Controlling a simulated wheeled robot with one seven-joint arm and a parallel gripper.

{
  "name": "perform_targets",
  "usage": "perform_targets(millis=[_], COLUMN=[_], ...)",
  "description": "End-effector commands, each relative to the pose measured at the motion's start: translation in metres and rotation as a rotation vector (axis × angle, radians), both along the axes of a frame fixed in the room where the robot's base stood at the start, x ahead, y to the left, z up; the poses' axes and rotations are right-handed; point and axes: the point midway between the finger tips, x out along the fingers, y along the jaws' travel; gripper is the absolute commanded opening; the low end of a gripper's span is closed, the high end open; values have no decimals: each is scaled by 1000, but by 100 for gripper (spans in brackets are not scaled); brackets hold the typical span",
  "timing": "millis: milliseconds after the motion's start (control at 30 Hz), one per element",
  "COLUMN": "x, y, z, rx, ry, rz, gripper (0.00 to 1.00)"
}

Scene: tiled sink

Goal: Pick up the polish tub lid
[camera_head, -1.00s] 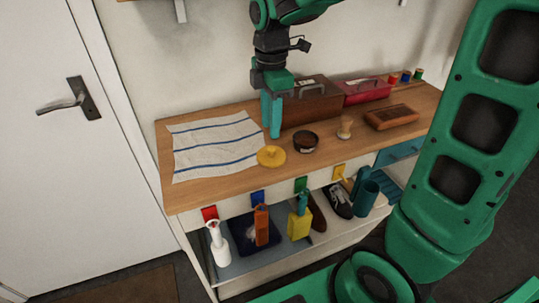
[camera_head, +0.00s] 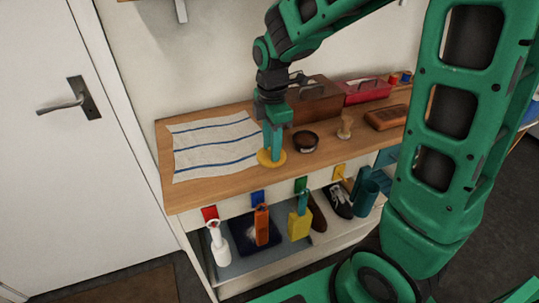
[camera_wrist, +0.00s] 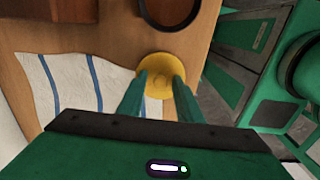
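The yellow polish tub lid (camera_head: 264,161), a round disc with a small knob, lies on the wooden bench top. It also shows in the wrist view (camera_wrist: 160,62). My gripper (camera_head: 273,158) points down right over the lid, its fingertips at the lid's height. In the wrist view my gripper (camera_wrist: 161,77) has its two fingers apart, one on each side of the knob, with a gap visible. The fingers hide part of the lid. The dark round polish tub (camera_head: 305,141) stands open just right of the lid.
A striped cloth (camera_head: 215,147) lies left of the lid. A brown box (camera_head: 325,98) and red box (camera_head: 366,91) stand behind. A wooden-handled brush (camera_head: 345,127) and a brown brush (camera_head: 387,117) lie right. The bench front edge is close to the lid.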

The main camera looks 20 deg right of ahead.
Motion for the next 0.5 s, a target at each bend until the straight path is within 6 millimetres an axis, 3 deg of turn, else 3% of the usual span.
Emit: perform_targets(millis=[33,133,500], x=[0,0,0], y=[0,0,0], z=[0,0,2], rx=[0,0,0], ry=[0,0,-1], rz=[0,0,0], gripper=[25,1,0])
